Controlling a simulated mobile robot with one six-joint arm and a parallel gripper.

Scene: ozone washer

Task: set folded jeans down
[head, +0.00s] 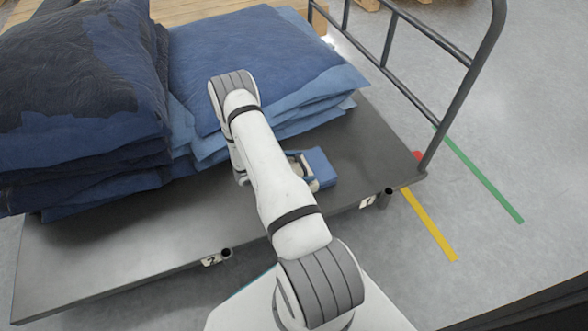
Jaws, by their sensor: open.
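A small folded pair of blue jeans (321,166) rests on the dark deck of a flat cart (130,247), near its right end. It lies in front of the larger denim stacks and apart from them. My gripper (303,163) is low over the deck at the left side of the folded jeans. It is open, and part of it is hidden behind my white arm. I cannot tell whether its fingers still touch the jeans.
A tall dark blue denim stack (85,85) stands at the left, and a lighter blue stack (255,60) stands behind my arm. A metal push rail (455,110) rises at the cart's right end. Bare deck lies along the front. Yellow (428,223) and green (480,173) floor lines run at right.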

